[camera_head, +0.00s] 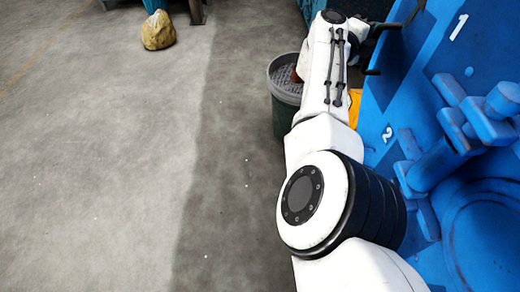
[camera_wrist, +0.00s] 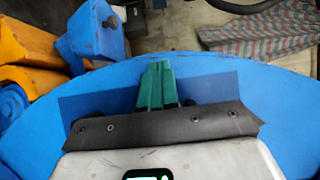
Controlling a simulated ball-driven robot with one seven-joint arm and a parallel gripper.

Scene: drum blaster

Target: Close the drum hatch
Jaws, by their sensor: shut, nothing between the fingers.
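A large blue panel (camera_head: 385,100) with white numbers 1 and 2 fills the right of the head view. It carries blue clamp-like fittings (camera_head: 465,120) and a round raised part. I cannot tell for sure whether this panel is the drum hatch. In the wrist view a blue surface with a curved outer edge (camera_wrist: 270,85) lies behind my gripper (camera_wrist: 157,68). My green fingers are together and empty, pointing at this blue surface near its rim. Whether they touch it is unclear. In the head view my arm reaches away alongside the panel, and the fingers cannot be made out.
A grey-green bin (camera_head: 285,95) stands left of my arm. A tan sack-like lump (camera_head: 158,30) lies farther off on the floor. Orange and blue machine parts (camera_wrist: 35,65) and a patterned cloth (camera_wrist: 262,32) show in the wrist view. The left floor is clear.

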